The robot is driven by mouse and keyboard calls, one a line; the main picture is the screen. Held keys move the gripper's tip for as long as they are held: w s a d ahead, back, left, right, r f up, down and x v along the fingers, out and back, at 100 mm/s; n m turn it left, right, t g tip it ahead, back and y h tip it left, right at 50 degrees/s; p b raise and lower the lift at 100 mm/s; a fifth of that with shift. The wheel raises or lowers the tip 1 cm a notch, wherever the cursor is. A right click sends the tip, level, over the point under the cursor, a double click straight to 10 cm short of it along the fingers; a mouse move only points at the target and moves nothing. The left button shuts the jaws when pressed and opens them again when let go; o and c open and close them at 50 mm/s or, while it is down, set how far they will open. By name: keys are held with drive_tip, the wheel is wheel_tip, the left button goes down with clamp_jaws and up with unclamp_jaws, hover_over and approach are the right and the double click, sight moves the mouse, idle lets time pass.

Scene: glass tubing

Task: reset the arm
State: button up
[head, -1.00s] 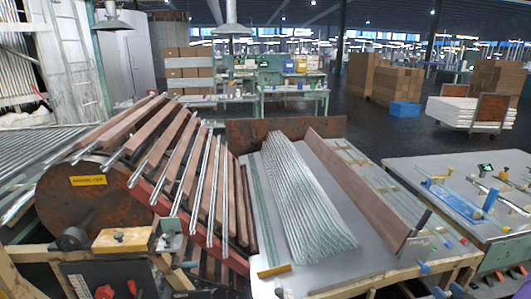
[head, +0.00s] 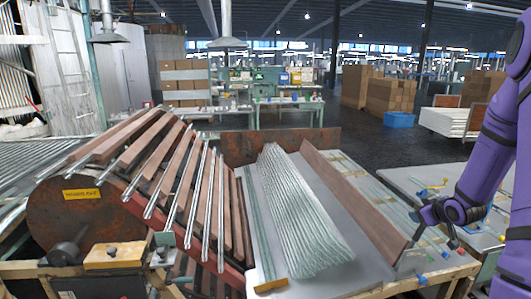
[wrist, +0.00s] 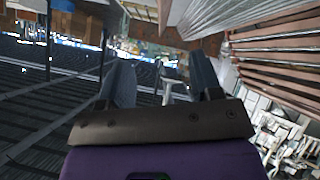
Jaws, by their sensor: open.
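My gripper (head: 432,222) is at the right in the head view, at the end of my purple arm, over the right edge of the work table. In the wrist view my gripper (wrist: 160,85) shows two dark fingers spread apart with nothing held between them. A stack of glass tubes (head: 300,215) lies on the grey table top (head: 345,225), left of my gripper and apart from it.
A brown wooden board (head: 355,205) stands along the right of the tubes. The slatted drum rack (head: 75,210) with metal tubes fills the left. A second table (head: 400,178) lies behind my arm. Dark floor (head: 370,140) is open behind the tables.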

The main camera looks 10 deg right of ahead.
drive_tip(key=s+a+r+m+g+h, duration=0.1)
drive_tip(key=s+a+r, duration=0.2)
drive_tip(key=a+r, duration=0.65)
drive_tip(key=s+a+r+m+g, duration=0.1)
drive_tip(key=s+a+r+g, duration=0.15)
drive_tip(key=a+r, duration=0.7)
drive_tip(key=s+a+r+g+y, duration=0.1)
drive_tip(key=s+a+r, duration=0.2)
drive_tip(key=s+a, duration=0.4)
drive_tip(key=s+a+r+m+g+y, duration=0.1)
drive_tip(key=s+a+r, duration=0.3)
drive_tip(key=s, duration=1.1)
drive_tip(key=a+y, duration=0.1)
drive_tip(key=a, duration=0.2)
drive_tip(key=shift+a+r, duration=0.2)
